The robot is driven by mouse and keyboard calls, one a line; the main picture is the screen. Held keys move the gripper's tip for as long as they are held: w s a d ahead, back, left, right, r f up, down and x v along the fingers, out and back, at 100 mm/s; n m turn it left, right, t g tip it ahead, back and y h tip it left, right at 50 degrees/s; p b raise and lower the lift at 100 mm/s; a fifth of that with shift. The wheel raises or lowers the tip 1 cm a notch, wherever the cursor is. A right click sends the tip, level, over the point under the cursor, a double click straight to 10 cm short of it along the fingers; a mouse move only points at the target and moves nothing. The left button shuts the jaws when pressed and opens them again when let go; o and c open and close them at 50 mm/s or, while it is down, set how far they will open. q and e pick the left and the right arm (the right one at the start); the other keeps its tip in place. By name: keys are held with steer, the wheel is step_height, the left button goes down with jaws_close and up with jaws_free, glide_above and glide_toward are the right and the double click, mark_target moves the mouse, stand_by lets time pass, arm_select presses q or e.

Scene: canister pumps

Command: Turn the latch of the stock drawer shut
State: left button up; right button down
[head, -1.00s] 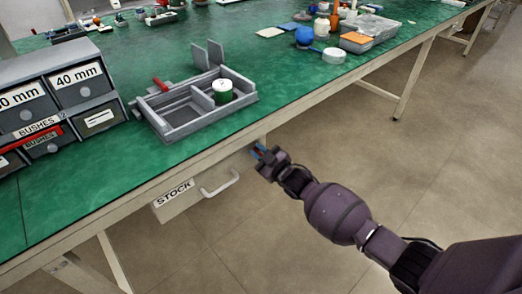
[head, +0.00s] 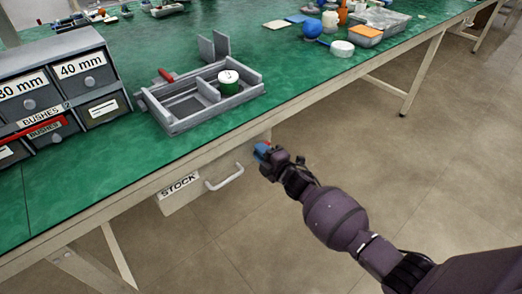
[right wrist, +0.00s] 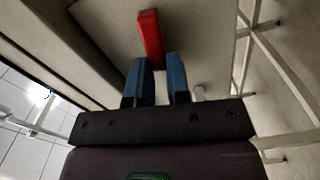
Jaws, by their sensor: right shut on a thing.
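The stock drawer (head: 227,162) sits under the green bench top, with a "STOCK" label and a pale bar handle (head: 226,177) on its front. Its front looks about in line with the bench edge. The latch (right wrist: 150,36) is a red bar in the right wrist view, reaching down to between the blue fingertips. My right gripper (head: 263,151) is at the right end of the drawer front, just below the bench edge, and it also shows in the right wrist view (right wrist: 161,72). It is shut on the latch, which is mostly hidden in the head view. My left gripper is out of view.
On the bench (head: 130,175) stand a grey divided tray (head: 185,125) with a green-and-white canister (head: 229,82), and a grey drawer cabinet (head: 65,55) at left. Bottles and a grey bin (head: 378,27) stand at the back right. The floor beside the bench is clear.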

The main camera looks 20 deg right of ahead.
steer(key=shift+f+n, duration=0.25)
steer(key=shift+n, duration=0.75)
steer(key=c, duration=1.1)
jaws_free()
